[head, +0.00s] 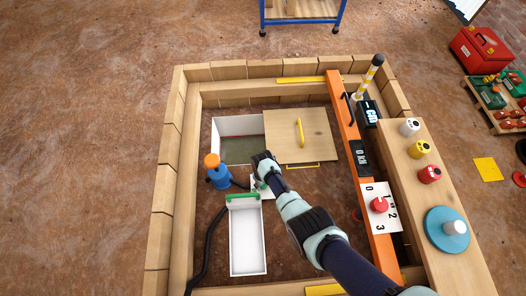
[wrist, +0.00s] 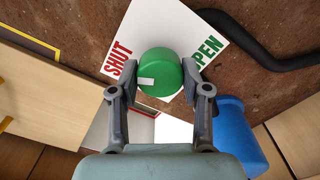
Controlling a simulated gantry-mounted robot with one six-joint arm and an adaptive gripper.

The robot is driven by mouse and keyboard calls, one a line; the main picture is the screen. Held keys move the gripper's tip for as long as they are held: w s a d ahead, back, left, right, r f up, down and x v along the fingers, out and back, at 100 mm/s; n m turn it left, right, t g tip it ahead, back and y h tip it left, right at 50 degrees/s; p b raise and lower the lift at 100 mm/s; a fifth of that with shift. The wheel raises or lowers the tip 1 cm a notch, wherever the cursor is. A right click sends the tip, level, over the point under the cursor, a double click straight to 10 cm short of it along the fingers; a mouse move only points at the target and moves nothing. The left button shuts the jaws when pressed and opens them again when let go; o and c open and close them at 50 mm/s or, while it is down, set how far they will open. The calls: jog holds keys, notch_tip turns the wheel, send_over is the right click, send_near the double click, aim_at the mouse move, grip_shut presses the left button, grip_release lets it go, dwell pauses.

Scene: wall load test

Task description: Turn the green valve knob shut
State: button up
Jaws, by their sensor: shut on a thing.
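The green valve knob (wrist: 160,72) is round with a white mark near its left edge. It sits on a white plate (wrist: 150,20) that reads SHUT in red on the left and OPEN in green on the right. The white mark lies on the side towards SHUT. My gripper (wrist: 155,85) has one finger on each side of the knob and is shut on it. In the head view my gripper (head: 262,170) reaches into the wooden frame and hides most of the knob. Part of the white plate (head: 264,193) shows below it.
A blue pump with an orange top (head: 217,172) and a black hose stand close left. A white trough (head: 247,242) is in front. A wooden lid with a yellow handle (head: 315,135) lies behind right. An orange beam (head: 350,150) and a red dial knob (head: 379,205) are further right.

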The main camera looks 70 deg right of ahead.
jog(key=shift+n, duration=0.9)
jog(key=o, duration=1.1)
jog(key=shift+o, duration=0.2)
jog(key=shift+r, duration=0.1)
notch_tip(320, 180, up, 12)
jog(key=shift+w, duration=0.1)
